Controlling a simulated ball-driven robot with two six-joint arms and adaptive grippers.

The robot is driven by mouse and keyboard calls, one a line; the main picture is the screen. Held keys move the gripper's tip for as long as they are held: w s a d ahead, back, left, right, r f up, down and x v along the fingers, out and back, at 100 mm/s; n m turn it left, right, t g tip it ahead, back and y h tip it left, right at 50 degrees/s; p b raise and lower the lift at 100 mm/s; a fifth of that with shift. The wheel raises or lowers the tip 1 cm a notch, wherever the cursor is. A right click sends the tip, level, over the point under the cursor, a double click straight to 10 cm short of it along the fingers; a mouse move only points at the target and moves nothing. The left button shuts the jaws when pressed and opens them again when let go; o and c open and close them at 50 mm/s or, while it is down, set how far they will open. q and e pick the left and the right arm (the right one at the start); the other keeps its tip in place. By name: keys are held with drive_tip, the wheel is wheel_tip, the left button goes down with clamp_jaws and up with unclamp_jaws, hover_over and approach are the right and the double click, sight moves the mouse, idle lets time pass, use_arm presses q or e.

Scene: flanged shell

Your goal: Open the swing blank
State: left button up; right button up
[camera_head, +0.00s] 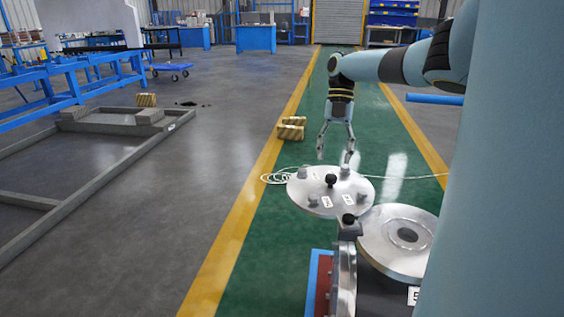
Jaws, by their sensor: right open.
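The swing blank (318,209) is a round, shiny metal disc with a black knob, small grey lugs and white labels on top. It lies flat beside the shell's flange (375,238), up and left of it in the head view, with its near edge at a hinge post (349,232) topped by a black knob. The flange's face and its central round opening are in plain view, not covered by the disc. My right gripper (335,156) hangs down with its fingers spread, just above the far edge of the disc, and holds nothing. My left gripper is out of view.
My own pale blue arm hides the right side. A white cable (277,178) lies coiled on the green floor behind the disc. Yellow-striped blocks (291,128) stand near the yellow line. A grey floor frame (70,200) lies at left; the floor between is clear.

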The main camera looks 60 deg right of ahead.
drive_tip(key=v, duration=0.5)
drive_tip(key=shift+d+r, duration=0.15)
drive_tip(key=shift+r, duration=0.15)
